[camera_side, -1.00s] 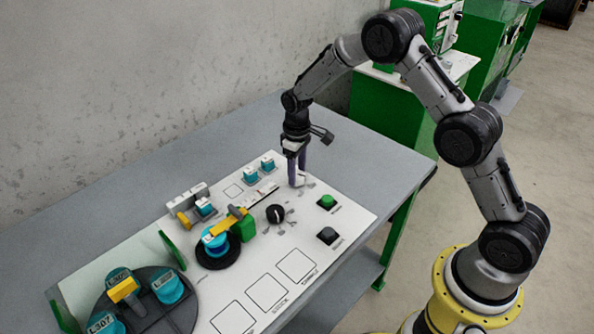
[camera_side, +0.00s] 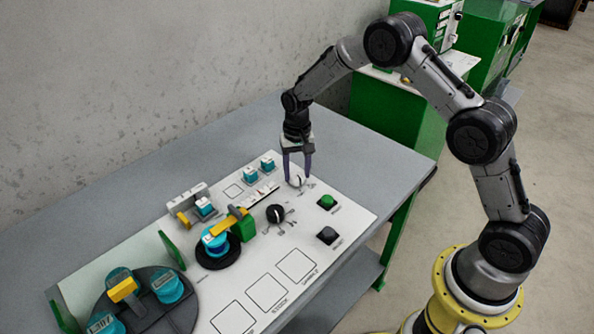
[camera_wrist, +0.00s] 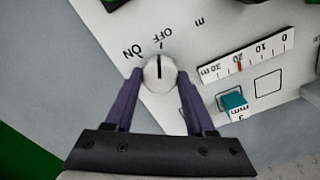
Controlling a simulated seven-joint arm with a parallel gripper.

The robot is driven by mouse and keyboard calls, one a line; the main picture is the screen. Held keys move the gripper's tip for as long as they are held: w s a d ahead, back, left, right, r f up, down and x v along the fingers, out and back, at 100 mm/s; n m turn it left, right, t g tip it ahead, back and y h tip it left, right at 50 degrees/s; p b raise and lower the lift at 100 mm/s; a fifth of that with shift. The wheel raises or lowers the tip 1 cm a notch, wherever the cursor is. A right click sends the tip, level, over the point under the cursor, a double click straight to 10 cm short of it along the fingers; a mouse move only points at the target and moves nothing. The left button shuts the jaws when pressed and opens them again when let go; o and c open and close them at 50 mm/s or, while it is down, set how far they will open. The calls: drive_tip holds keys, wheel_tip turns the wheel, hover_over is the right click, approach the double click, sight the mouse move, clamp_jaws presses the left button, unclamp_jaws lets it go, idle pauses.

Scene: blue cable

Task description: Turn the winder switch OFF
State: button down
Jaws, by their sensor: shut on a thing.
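The winder switch (camera_wrist: 159,72) is a round white knob with a black line, set in the white panel. In the wrist view its line points up, close to the OFF label (camera_wrist: 162,38); the ON label (camera_wrist: 132,52) is to the left. My gripper (camera_wrist: 160,76) is shut on the knob, with one purple finger at each side. In the side view my gripper (camera_side: 297,178) points down at the panel's far right part, with the small white switch (camera_side: 296,182) between its fingertips.
On the white panel (camera_side: 352,207), a black selector knob (camera_side: 276,214), a green button (camera_side: 327,202) and a black button (camera_side: 327,235) stand nearby. Teal blocks (camera_side: 250,173) and a spool (camera_side: 215,243) are to the left. The grey table (camera_side: 345,150) behind my gripper is clear.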

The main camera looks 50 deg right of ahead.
sight(297, 174)
drive_tip(key=shift+r+m, duration=0.1)
drive_tip(key=shift+m, duration=0.4)
drive_tip(key=shift+c, duration=1.2)
unclamp_jaws()
wheel_tip(297, 174, up, 14)
